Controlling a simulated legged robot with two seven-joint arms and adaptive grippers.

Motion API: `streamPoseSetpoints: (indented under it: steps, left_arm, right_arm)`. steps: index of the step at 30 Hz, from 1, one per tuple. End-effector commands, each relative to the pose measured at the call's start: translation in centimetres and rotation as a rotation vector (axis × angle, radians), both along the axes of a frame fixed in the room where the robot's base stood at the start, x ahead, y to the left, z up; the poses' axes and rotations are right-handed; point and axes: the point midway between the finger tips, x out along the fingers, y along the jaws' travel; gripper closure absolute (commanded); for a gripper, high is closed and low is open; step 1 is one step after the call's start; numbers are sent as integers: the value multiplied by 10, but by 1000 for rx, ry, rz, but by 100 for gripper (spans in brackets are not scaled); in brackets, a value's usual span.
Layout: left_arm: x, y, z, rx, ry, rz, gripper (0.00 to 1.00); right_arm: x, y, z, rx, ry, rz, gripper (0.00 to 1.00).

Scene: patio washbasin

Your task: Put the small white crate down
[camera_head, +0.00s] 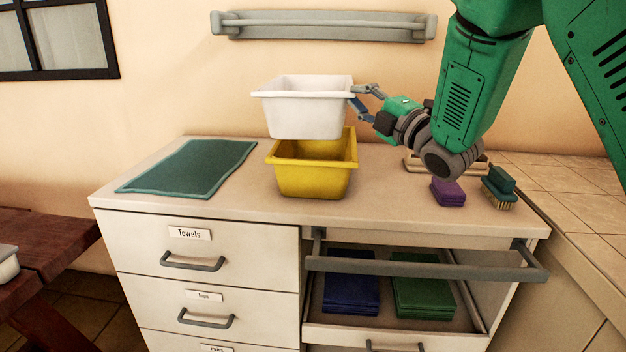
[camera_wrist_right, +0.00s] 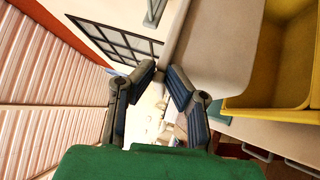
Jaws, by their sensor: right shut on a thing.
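The small white crate (camera_head: 305,110) is upright over the yellow crate (camera_head: 312,182) in the head view. Its lower part hides some of the yellow crate's back rim; I cannot tell whether they touch. My right gripper (camera_head: 358,98) is shut on the white crate's right rim. In the right wrist view, the fingers (camera_wrist_right: 160,77) are beside the pale wall of the white crate (camera_wrist_right: 215,50), with the yellow crate (camera_wrist_right: 265,85) to the right. My left gripper is not in view.
A green mat (camera_head: 190,167) lies on the counter left of the yellow crate. A purple stack (camera_head: 448,193) and a brush (camera_head: 498,190) are at the right. An open drawer (camera_head: 470,308) below holds blue and green cloths. A rail (camera_head: 320,25) is on the wall.

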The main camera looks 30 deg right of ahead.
Motion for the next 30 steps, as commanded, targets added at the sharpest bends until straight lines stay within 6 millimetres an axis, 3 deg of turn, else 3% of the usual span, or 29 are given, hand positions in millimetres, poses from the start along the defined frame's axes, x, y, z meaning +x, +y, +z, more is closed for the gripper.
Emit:
streamPoseSetpoints:
  steps: [1,9,15,21,28,30]
  left_arm:
    - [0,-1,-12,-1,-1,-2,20]
    - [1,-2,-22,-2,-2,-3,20]
    - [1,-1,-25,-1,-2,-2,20]
    - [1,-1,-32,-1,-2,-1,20]
    - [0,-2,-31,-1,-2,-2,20]
    - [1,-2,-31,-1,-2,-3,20]
  right_arm:
    - [0,-5,-11,8,-9,-3,100]
    - [0,1,-54,4,-10,-3,100]
    - [3,9,-70,-5,-1,0,100]
    - [0,0,-98,3,-7,-3,100]
    - [0,-5,-100,6,-15,-3,100]
    - [0,-3,-100,5,-12,-3,68]
